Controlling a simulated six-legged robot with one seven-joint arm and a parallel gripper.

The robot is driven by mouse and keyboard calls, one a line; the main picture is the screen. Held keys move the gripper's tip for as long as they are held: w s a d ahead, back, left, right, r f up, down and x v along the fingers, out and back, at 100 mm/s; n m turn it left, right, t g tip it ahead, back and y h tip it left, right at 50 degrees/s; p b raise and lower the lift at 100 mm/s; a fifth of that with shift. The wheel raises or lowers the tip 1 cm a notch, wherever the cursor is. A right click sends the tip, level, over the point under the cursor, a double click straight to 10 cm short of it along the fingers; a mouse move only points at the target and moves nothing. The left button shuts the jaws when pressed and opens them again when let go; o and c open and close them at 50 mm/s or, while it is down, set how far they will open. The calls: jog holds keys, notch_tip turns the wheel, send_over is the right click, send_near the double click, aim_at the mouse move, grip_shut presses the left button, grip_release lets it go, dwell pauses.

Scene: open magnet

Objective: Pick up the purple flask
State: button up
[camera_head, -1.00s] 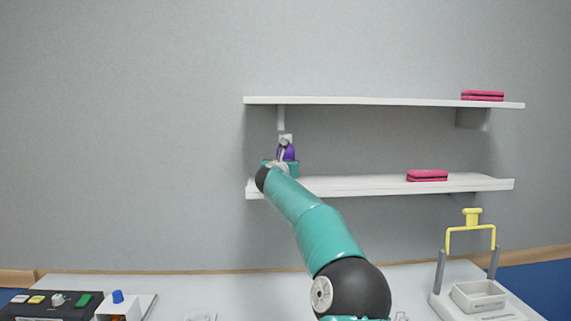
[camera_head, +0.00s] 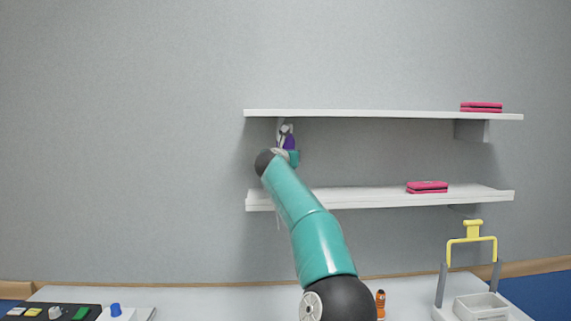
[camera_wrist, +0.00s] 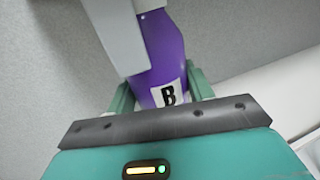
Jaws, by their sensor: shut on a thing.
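The purple flask (camera_wrist: 168,68) has a white label with a black letter B and stands between the two fingers of my gripper (camera_wrist: 160,92) in the wrist view. The gripper is shut on it. In the head view the purple flask (camera_head: 288,142) shows as a small patch at the end of my arm, above the lower shelf (camera_head: 360,200) and below the upper shelf (camera_head: 380,113). My gripper (camera_head: 287,140) is partly hidden there by my own arm. A grey part covers the top of the flask in the wrist view.
A pink item (camera_head: 427,187) lies on the lower shelf and another pink item (camera_head: 481,107) on the upper shelf. Below are a white table (camera_head: 220,296), a black control box (camera_head: 50,312), an orange tool (camera_head: 380,304) and a yellow-handled stand (camera_head: 472,245).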

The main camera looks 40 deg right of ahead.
jog(key=s+a, duration=1.2)
jog(key=s, duration=0.3)
jog(key=shift+a, duration=0.35)
jog(key=shift+a, duration=0.1)
